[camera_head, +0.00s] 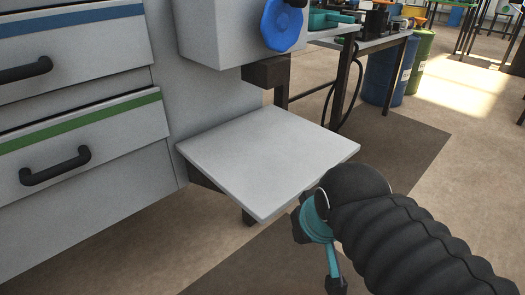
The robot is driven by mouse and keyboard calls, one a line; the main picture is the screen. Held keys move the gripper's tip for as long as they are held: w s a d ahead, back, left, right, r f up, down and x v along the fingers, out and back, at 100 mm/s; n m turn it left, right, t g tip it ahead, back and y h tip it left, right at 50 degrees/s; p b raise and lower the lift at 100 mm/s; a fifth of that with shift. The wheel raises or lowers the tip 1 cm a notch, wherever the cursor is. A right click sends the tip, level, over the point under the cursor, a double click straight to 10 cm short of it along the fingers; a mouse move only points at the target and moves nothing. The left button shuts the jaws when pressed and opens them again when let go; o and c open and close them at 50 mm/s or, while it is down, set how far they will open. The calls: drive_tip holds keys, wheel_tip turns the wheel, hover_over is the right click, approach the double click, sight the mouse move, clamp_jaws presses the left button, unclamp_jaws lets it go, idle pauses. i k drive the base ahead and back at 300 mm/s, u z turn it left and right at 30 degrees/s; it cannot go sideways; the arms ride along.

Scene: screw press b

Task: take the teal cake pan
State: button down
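A teal object (328,19) that may be the cake pan lies on a grey bench top at the upper middle, partly cut off by the top edge of the picture. My gripper (316,248) is at the lower middle, at the end of my black ribbed arm, in front of the low grey plate and well below the bench. Teal and black parts show at the wrist; I cannot tell whether the teal there belongs to my gripper or is something held.
A bare grey plate (262,160) juts out from a grey machine with a blue round knob (282,24). Drawers with black handles (55,166) stand at left. Blue (388,75) and green (416,62) barrels stand behind. Floor at right is clear.

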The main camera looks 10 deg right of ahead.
sight(319, 19)
drive_tip(key=k, duration=0.65)
drive_tip(key=z, duration=0.6)
drive_tip(key=i, duration=0.65)
drive_tip(key=z, duration=0.75)
drive_tip(key=i, duration=0.7)
drive_tip(key=u, duration=0.5)
drive_tip(key=i, duration=0.8)
drive_tip(key=u, duration=0.65)
